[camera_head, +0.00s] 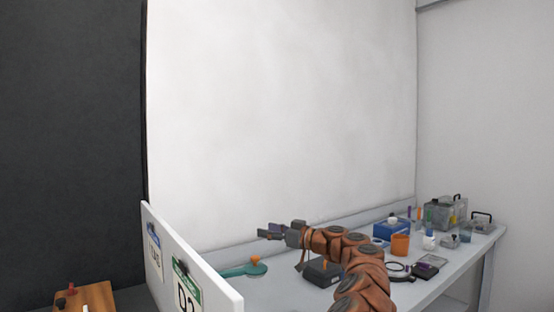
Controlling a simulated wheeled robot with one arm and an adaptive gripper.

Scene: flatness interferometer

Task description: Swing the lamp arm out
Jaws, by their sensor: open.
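My gripper (266,233) is at the end of my orange-brown arm, which reaches in from the lower right over the bench. It points left, is open and appears empty, and is seen small and from the side. A teal flat piece with a rounded end (240,271) and a small orange cone (256,260) on it lie below and left of the gripper, apart from it. A dark box (321,274) with an orange upright part stands behind my arm, partly hidden. I cannot tell for sure which part is the lamp arm.
A white panel with signs (205,280) stands at the bench's left end. On the right of the bench (455,277) are an orange cup (400,244), a blue box (390,232), a grey case (446,213) and several small items. A wooden block (90,298) is at lower left.

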